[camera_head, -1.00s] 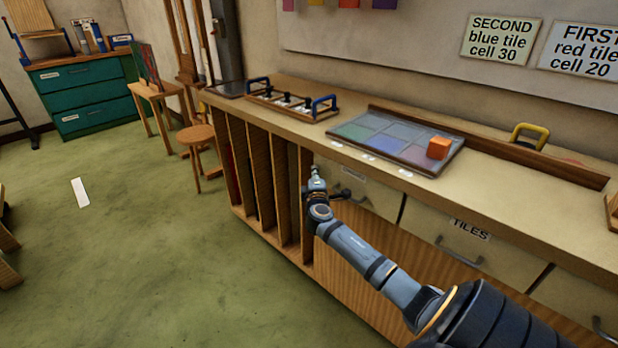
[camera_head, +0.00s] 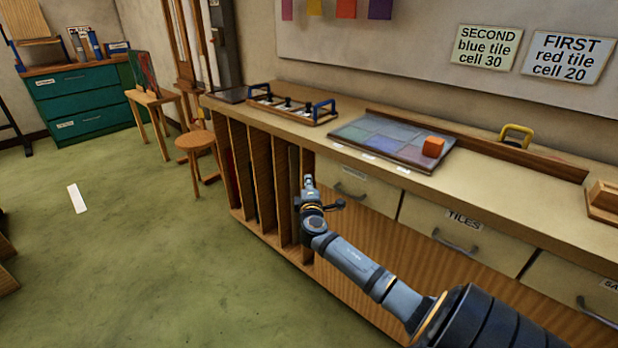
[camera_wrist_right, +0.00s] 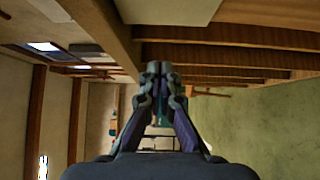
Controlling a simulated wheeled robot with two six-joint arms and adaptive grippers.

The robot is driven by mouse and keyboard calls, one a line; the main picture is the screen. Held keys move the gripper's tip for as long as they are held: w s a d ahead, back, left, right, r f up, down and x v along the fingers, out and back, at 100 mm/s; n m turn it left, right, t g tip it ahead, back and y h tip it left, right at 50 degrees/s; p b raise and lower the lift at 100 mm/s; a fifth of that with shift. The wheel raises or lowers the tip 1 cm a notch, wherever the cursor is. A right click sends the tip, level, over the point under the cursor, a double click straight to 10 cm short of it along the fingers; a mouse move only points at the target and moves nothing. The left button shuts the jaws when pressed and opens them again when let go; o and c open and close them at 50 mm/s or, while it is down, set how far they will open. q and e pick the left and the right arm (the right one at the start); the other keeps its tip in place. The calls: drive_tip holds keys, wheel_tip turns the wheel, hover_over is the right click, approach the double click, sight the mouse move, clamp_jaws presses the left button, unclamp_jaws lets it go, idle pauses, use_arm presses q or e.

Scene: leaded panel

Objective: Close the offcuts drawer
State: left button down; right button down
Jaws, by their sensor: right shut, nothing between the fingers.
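Three cream drawer fronts show under the bench top in the head view. The left one (camera_head: 378,196) has a handle and a label too small to read. The middle one is the TILES drawer (camera_head: 480,249). The right one (camera_head: 556,279) has a label cut off by the picture edge. I cannot tell which is the offcuts drawer, and none visibly stands far out. My right gripper (camera_head: 308,182) is shut and empty at the left end of the left drawer, by the upright slots. In the right wrist view its fingers (camera_wrist_right: 160,70) are together, pointing along the bench. My left gripper is out of view.
The bench top (camera_head: 505,190) carries a tile panel (camera_head: 375,137) with an orange block (camera_head: 433,147), and a rack with blue handles (camera_head: 290,108). Upright slots (camera_head: 265,185) are left of the drawers. A stool (camera_head: 195,142) stands beyond. The green floor at left is mostly clear.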

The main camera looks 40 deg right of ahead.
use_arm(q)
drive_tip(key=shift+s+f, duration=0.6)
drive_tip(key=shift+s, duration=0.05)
use_arm(e)
drive_tip(key=v, duration=0.4)
drive_tip(key=f+v, duration=0.1)
drive_tip(key=v, duration=0.1)
drive_tip(key=shift+s+d, duration=0.15)
drive_tip(key=shift+d, duration=0.1)
